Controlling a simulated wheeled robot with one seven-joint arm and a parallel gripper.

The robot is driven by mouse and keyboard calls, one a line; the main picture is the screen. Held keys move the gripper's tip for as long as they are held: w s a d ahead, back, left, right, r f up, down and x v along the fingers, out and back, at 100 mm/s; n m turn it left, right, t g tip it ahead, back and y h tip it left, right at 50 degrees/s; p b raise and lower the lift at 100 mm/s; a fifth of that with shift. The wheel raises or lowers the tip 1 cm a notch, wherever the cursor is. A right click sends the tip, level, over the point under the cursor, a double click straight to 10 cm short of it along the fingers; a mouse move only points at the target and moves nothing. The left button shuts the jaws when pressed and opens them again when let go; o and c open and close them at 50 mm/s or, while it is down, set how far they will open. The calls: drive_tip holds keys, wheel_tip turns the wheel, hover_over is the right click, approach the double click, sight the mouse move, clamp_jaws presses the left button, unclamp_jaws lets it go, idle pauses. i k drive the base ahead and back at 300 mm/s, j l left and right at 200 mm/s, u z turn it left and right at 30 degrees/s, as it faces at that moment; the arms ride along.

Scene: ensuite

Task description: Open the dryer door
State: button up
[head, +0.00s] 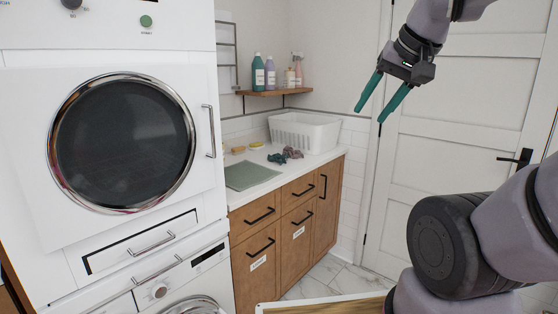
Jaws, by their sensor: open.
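The white dryer (20,200) stands at the left, stacked above a front-loading washer (195,304). Its square door (60,215) has a round dark window in a chrome ring and a vertical bar handle (208,131) at its right edge. The door looks shut or nearly so; I cannot tell which. My gripper (381,108) has two green fingers, spread apart and empty. It hangs in the air at the upper right, in front of the white room door and well to the right of the dryer handle.
A wooden cabinet (248,229) with black handles stands right of the dryer. Its counter holds a white basket (303,132), cloths (285,155) and a green mat (248,175). A shelf (274,92) with bottles is above. A wood-topped surface (325,305) is at the bottom.

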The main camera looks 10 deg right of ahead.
sight(92, 149)
drive_tip(key=u, duration=1.35)
drive_tip(key=l, duration=0.2)
